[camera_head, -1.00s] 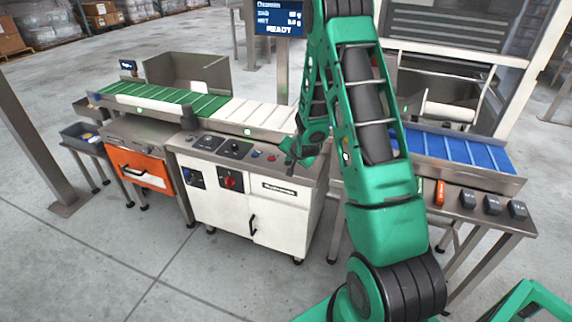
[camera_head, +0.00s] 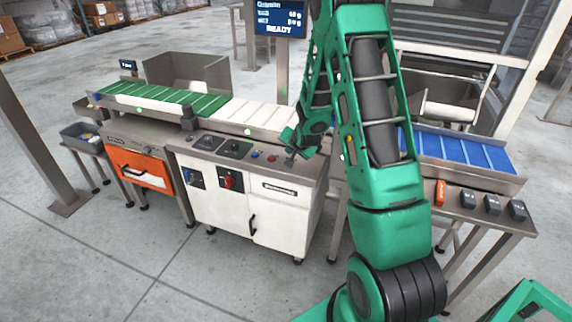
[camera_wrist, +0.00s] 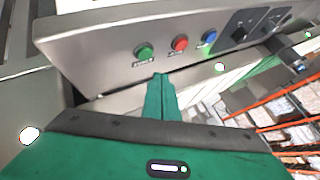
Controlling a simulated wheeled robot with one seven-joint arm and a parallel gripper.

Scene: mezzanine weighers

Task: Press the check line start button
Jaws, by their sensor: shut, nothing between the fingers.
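In the wrist view a green button (camera_wrist: 144,52) with a small label sits on the grey control panel (camera_wrist: 90,50). A red button (camera_wrist: 180,43) and a blue button (camera_wrist: 209,36) stand beside it to the right. My gripper (camera_wrist: 160,82) is shut and empty, its tips just below the green button in the picture; a gap seems to remain, but contact cannot be told for sure. In the head view my gripper (camera_head: 290,157) is over the right end of the white cabinet's top (camera_head: 318,172), right of the blue button (camera_head: 255,154) and red button (camera_head: 271,157). The green button is hidden there.
A green-and-white conveyor (camera_head: 195,103) runs behind the cabinet. An orange-fronted unit (camera_head: 140,168) stands left, and a blue conveyor (camera_head: 465,152) right. A screen (camera_head: 279,18) reads READY. The floor in front is clear.

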